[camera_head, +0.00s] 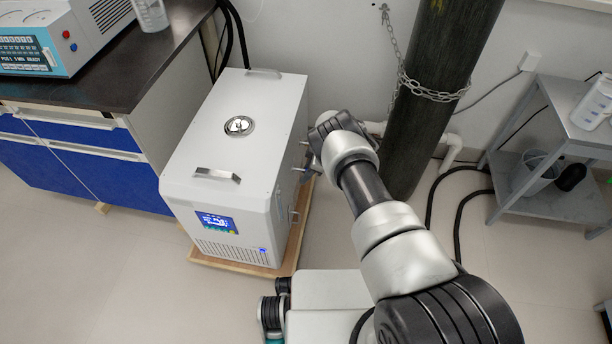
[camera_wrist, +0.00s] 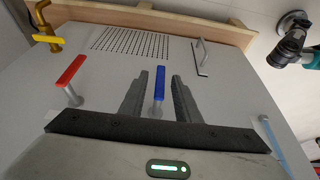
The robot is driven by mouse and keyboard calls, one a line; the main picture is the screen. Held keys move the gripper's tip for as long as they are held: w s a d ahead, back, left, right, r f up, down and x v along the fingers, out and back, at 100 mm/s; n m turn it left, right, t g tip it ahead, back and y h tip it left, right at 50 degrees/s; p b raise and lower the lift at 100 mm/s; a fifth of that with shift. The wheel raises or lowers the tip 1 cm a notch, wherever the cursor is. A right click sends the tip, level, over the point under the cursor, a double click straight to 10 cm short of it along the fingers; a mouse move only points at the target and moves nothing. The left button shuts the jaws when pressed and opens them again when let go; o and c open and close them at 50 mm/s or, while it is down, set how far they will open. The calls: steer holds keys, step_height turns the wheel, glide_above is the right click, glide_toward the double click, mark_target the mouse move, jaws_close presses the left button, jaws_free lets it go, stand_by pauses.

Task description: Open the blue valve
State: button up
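The blue valve (camera_wrist: 159,76) has a blue bar handle on a grey stem on the side panel of the white chiller box. In the wrist view it stands between the two dark fingers of my gripper (camera_wrist: 162,76). The fingers are apart, one on each side of the handle, with a visible gap on each side. I cannot tell how far along the stem the fingertips reach. In the head view my arm reaches to the right side of the white box (camera_head: 220,150), and the gripper is mostly hidden by my wrist.
A red valve (camera_wrist: 71,70) is left of the blue one, and a yellow valve (camera_wrist: 48,39) is beyond it. A metal handle (camera_wrist: 203,58) and vent grille (camera_wrist: 130,44) are near. A dark gas cylinder (camera_head: 430,90) stands close to my arm. A shelf (camera_head: 545,190) is at right.

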steer(key=shift+f, duration=0.1)
jaws_close()
